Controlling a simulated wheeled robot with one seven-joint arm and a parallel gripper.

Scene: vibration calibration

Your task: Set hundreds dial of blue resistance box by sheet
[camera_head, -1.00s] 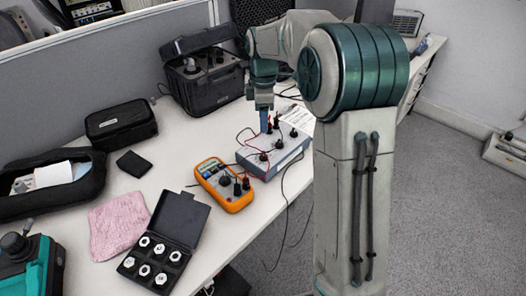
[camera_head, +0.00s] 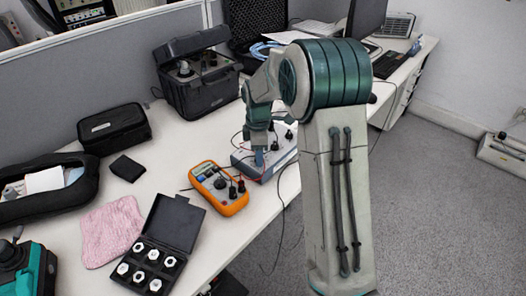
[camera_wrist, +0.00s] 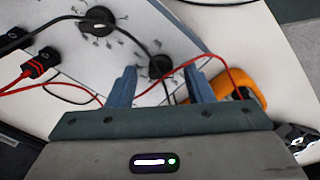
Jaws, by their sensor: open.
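The blue resistance box (camera_head: 271,171) lies on the desk, partly hidden by my arm. In the wrist view its pale panel (camera_wrist: 128,52) carries a large black dial (camera_wrist: 97,21) with marks around it and a smaller black knob (camera_wrist: 160,66). I cannot read the dial settings or tell which is the hundreds dial. My gripper (camera_wrist: 164,84) is open, its blue fingers on either side of the smaller knob's position in the picture; contact cannot be told. My gripper also shows over the box's near part in the head view (camera_head: 259,158). The sheet cannot be made out now.
An orange multimeter (camera_head: 218,188) stands close to the box. Red and black leads (camera_wrist: 212,57) cross near my fingers, and plugs (camera_wrist: 38,65) stand on the panel.

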